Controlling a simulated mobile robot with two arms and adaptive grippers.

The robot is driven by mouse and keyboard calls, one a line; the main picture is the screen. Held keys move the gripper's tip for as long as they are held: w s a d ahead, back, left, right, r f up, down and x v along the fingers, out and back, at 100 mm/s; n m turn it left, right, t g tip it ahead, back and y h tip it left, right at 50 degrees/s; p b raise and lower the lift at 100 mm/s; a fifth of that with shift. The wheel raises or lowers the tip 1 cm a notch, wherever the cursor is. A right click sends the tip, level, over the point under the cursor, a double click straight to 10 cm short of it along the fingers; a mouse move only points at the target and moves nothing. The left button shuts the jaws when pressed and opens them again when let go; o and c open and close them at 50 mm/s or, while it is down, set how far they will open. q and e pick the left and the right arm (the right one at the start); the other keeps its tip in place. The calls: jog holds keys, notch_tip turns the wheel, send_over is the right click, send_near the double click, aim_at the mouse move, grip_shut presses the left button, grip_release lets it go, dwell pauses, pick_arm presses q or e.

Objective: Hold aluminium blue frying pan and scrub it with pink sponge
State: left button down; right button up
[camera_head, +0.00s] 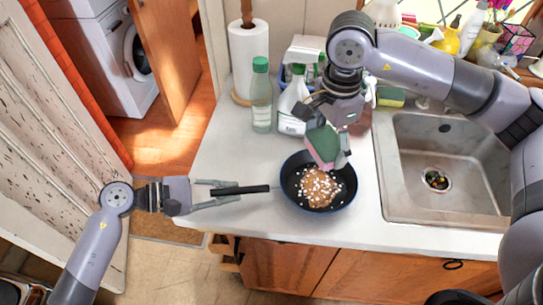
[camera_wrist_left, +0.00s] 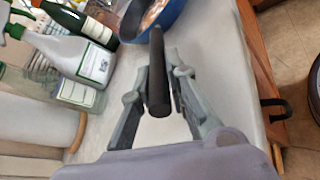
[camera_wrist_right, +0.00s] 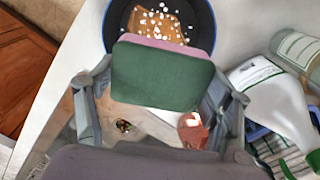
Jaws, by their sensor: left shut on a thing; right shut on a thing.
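The blue frying pan (camera_head: 346,193) with a dark inside and a black handle (camera_head: 247,189) sits on the counter left of the sink. A brown patch with white bits (camera_head: 318,187) covers part of its inside. My left gripper (camera_head: 219,191) is shut on the handle; the handle also shows between its fingers in the left wrist view (camera_wrist_left: 158,75). My right gripper (camera_head: 330,148) is shut on the pink and green sponge (camera_head: 323,144), over the pan's far rim. In the right wrist view the sponge's green face (camera_wrist_right: 160,76) shows, with its pink edge toward the pan (camera_wrist_right: 206,22). I cannot tell whether the sponge touches the pan.
The metal sink (camera_head: 400,185) lies right of the pan. A green-capped bottle (camera_head: 261,98), a white spray bottle (camera_head: 292,103) and a paper towel roll (camera_head: 249,60) stand behind. A second sponge (camera_head: 391,97) lies by the sink. The counter's left part is clear.

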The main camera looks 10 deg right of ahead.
aim_at(317, 186)
notch_tip(317, 186, down, 12)
dwell(0.6)
jog(key=shift+f, duration=0.6)
dwell(0.9)
